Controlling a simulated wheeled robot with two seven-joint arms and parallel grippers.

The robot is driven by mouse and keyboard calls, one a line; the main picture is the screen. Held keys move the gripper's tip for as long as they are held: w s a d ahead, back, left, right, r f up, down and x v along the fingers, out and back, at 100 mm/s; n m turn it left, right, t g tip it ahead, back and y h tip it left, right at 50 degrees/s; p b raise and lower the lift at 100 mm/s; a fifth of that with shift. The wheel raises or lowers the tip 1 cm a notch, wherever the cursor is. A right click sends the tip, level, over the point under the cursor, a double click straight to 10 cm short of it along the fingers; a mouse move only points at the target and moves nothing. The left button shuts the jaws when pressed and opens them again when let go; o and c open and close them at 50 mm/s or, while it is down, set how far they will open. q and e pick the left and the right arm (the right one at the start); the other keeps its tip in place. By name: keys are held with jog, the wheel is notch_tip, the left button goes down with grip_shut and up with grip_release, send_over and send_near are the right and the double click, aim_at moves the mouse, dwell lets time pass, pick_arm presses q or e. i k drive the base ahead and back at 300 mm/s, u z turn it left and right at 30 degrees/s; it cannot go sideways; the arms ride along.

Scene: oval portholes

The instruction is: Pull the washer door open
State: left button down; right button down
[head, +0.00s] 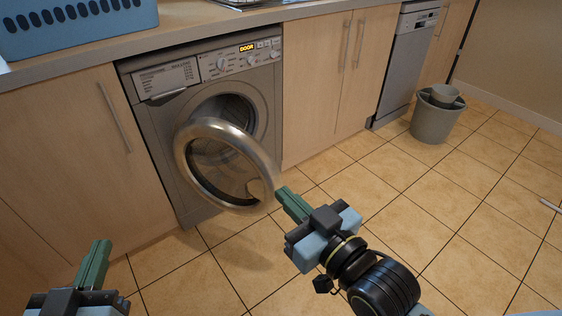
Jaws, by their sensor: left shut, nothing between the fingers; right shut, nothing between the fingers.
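The washer (206,80) is a grey front loader set under the counter, with a lit display reading "DOOR". Its round door (181,152), with a thick metal rim and dark glass, stands part open, swung out from the drum opening (236,112). My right gripper (281,191) is shut and empty, its green fingertips at the lower right edge of the door rim; whether they touch it I cannot tell. My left gripper (104,243) is shut and empty at the lower left, over the floor and apart from the door.
Wooden cabinets (60,140) flank the washer. A blue basket (80,28) stands on the counter (185,32). A grey dishwasher (408,62) and a grey bin (434,122) are at the upper right. The tiled floor (470,200) at the right is mostly clear.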

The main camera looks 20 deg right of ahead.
aim_at(197, 130)
jog(key=u, duration=0.1)
jog(key=k, duration=0.5)
jog(key=z, duration=1.05)
jog(key=i, duration=1.6)
jog(key=u, duration=1.4)
jog(key=i, duration=0.2)
